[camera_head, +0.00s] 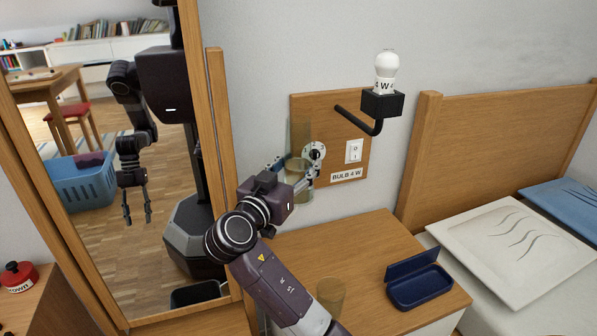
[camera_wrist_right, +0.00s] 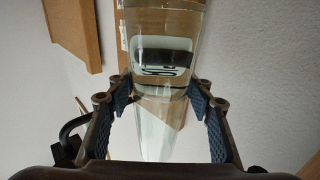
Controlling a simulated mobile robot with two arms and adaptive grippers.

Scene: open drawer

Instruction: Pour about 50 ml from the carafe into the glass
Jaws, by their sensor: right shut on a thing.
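My right gripper (camera_head: 303,172) is shut on the clear carafe (camera_head: 300,133), beside the wall board and above the nightstand's back edge. In the right wrist view the carafe (camera_wrist_right: 165,85) stands between both blue finger pads. It looks roughly upright and seems to hold clear liquid; the exact level is hard to read through the distortion. The glass (camera_head: 331,292) is a small transparent tumbler on the nightstand, close beside my right forearm, apart from the carafe. Its contents cannot be made out. My left gripper shows only as a reflection in the mirror.
The wooden nightstand (camera_head: 365,258) also bears an open dark blue case (camera_head: 418,283). A bulb (camera_head: 386,66) on a black bracket and a switch (camera_head: 354,151) are on the wall board. A framed mirror (camera_head: 215,120) stands left; a bed with a white pillow (camera_head: 510,250) lies right.

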